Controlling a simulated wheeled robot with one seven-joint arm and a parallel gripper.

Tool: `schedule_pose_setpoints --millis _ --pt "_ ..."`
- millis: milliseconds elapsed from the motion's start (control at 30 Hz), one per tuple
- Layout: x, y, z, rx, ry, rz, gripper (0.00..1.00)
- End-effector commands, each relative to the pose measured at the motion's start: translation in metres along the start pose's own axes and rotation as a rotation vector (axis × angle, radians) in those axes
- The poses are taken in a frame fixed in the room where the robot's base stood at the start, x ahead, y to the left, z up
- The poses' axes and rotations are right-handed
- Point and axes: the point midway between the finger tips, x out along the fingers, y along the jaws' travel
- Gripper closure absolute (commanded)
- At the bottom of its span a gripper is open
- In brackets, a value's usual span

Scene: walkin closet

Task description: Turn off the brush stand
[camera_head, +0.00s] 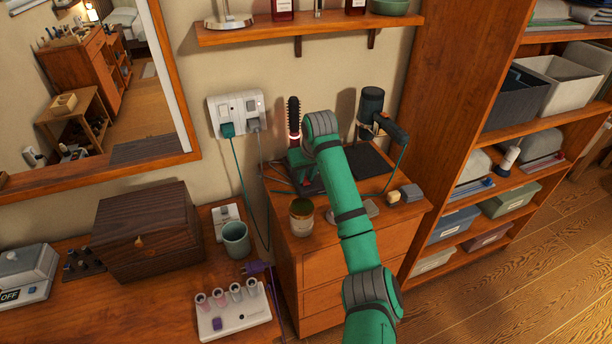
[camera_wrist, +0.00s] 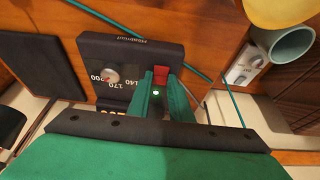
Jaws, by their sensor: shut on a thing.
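The brush stand (camera_wrist: 125,50) shows in the wrist view as a dark panel with a white dial (camera_wrist: 110,76) marked 140, 170 and 200. A red switch (camera_wrist: 161,73) sits at its right side, and a small green light shows below it. My gripper (camera_wrist: 160,82) is at the panel, with its green fingertips on either side of the red switch, shut on it. In the head view, the black round brush (camera_head: 294,112) stands upright with a glowing pinkish ring near its base. My arm hides most of the stand there.
A hair dryer (camera_head: 374,110) stands right of my arm. A jar (camera_head: 301,216) is at the cabinet's front left. A wall outlet (camera_head: 238,112) holds plugs with hanging cords. A wooden box (camera_head: 145,235) and cup (camera_head: 236,239) are on the left table. Shelves stand at right.

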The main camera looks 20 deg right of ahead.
Motion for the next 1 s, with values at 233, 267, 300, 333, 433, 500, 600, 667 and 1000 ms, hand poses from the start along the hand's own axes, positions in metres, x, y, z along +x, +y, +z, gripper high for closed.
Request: schedule_pose_setpoints --millis 233,267,300,333,433,500,600,667,1000 --pt "0.0013 0.0004 -0.0068 0.001 -0.114 0.003 1.00" --pt "0.0015 0.0000 -0.0073 0.000 -0.130 0.002 1.00" --pt "0.0014 0.0006 -0.0084 0.000 -0.148 0.003 1.00" --pt "0.0020 0.0010 -0.0086 0.001 -0.162 0.003 1.00" --pt "0.0024 0.0013 -0.0095 0.001 -0.201 0.004 1.00" --pt "0.0028 0.0012 -0.0097 0.001 -0.221 0.003 1.00" --pt "0.0024 0.0007 -0.0103 0.001 -0.237 0.002 1.00" --pt "0.0023 0.0007 -0.0102 0.001 -0.241 0.002 1.00" --pt "0.0019 0.0005 -0.0101 0.000 -0.242 0.002 0.69"
